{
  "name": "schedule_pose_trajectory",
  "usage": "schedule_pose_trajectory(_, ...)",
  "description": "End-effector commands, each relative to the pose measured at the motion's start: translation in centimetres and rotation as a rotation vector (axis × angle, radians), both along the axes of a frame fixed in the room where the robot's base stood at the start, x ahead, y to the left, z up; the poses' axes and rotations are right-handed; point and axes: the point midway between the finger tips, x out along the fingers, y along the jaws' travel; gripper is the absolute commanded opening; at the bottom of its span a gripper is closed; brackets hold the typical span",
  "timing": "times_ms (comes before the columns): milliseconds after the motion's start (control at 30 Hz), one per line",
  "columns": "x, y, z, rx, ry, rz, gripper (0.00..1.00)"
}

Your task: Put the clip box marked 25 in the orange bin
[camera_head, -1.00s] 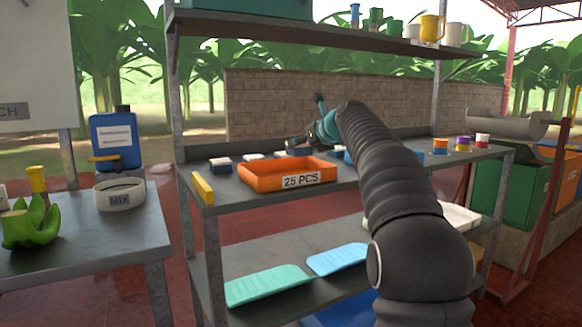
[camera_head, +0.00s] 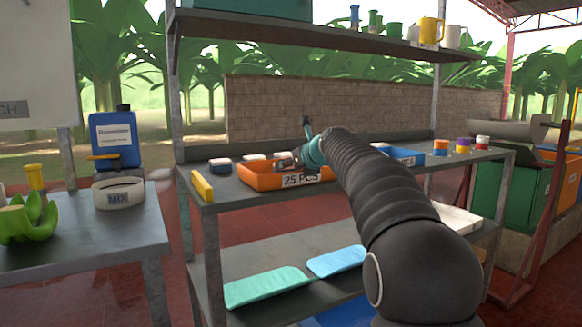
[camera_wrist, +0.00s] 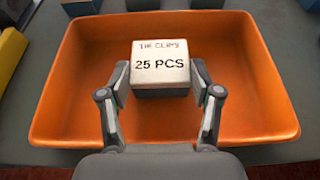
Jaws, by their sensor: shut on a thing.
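The clip box marked 25 PCS (camera_wrist: 160,66) has a cream lid over a dark lower part. My gripper (camera_wrist: 161,88) is shut on it, one finger on each side, in the wrist view. The orange bin (camera_wrist: 70,105) lies below and around the box in that view, and the box is over its inside. How far the box is above the bin floor I cannot tell. In the head view the orange bin (camera_head: 256,182) stands on the shelf table, its 25 PCS label partly covered by my arm. My gripper (camera_head: 287,163) is over the bin there.
A blue bin (camera_head: 405,157) is to the right, partly behind my arm. A yellow block (camera_head: 202,187) lies at the table's left edge. An upper shelf (camera_head: 320,38) hangs above.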

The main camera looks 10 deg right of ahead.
Motion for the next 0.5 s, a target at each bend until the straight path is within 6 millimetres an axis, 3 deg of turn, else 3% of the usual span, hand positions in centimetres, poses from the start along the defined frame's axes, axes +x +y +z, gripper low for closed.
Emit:
schedule_pose_trajectory(100,0.00,0.00,-0.38,0.000,0.001,0.000,0.29)
schedule_pose_trajectory(133,-0.01,0.00,-0.35,0.000,0.001,0.000,0.69)
schedule_pose_trajectory(200,0.01,0.00,-0.33,0.000,0.001,0.000,0.86)
schedule_pose_trajectory(500,0.02,-0.01,-0.31,0.000,0.001,0.000,0.89)
